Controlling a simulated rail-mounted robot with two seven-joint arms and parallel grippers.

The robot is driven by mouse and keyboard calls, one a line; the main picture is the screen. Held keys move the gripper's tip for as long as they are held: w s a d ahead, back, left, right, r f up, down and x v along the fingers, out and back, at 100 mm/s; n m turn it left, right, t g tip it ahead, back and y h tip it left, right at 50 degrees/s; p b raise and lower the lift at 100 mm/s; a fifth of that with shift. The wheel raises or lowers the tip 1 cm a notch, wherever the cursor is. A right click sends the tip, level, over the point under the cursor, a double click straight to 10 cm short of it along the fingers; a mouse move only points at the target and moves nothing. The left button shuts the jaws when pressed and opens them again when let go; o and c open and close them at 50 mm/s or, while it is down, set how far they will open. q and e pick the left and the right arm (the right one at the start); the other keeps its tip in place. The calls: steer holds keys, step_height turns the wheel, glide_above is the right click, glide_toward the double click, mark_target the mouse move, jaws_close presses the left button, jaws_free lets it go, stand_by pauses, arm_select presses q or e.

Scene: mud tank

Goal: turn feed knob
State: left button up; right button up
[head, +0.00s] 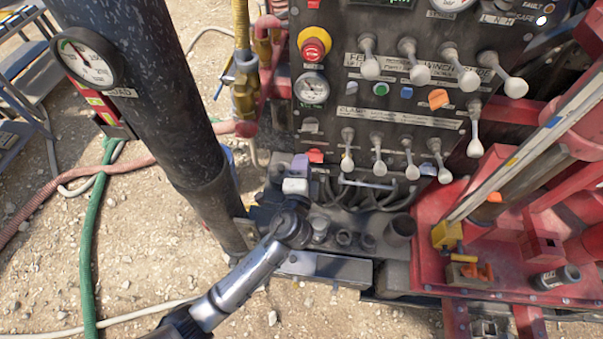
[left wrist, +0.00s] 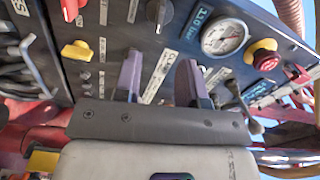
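My left gripper (head: 300,165) is in front of the lower left of the dark control panel (head: 340,30), with its arm coming up from the bottom. In the left wrist view its two purple fingers (left wrist: 160,70) stand apart with nothing between them, and the panel lies beyond. An orange knob (head: 438,98) sits mid-panel; an orange-yellow knob (left wrist: 77,50) shows left of the fingers in the wrist view. A grey knob (head: 310,125) sits below the gauge. A label starting "FE" is near the panel's top; which knob is the feed knob I cannot tell. My right gripper is not in view.
White-tipped levers (head: 408,46) stick out in two rows. A red stop button (head: 314,48) is above a round gauge (head: 312,88). A thick dark pole (head: 160,90) stands left of the panel. Red machine framing (head: 490,190) is on the right; hoses lie on gravel.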

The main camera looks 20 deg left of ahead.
arm_select(q)
steer(key=shift+v, duration=0.9)
steer(key=s+a+f+n+g+h+p, duration=0.1)
steer(key=s+f+n+g+p, duration=0.1)
steer(key=s, duration=0.8)
steer(key=s+a+f+n+g+h+p, duration=0.1)
steer(key=s+n+g, duration=0.4)
steer(key=s, duration=0.6)
steer(key=s+a+f+n+g+h+p, duration=0.2)
steer(key=s+a+n+g+p, duration=0.1)
steer(key=s, duration=0.8)
steer(key=n+g+p, duration=0.1)
steer(key=g+p, duration=0.1)
steer(key=g, duration=0.1)
steer(key=shift+s+f+g+h, duration=0.25)
steer(key=shift+f+g+h, duration=0.05)
steer(key=shift+g+h, duration=0.1)
steer(key=shift+a, duration=0.15)
stand_by(1.6)
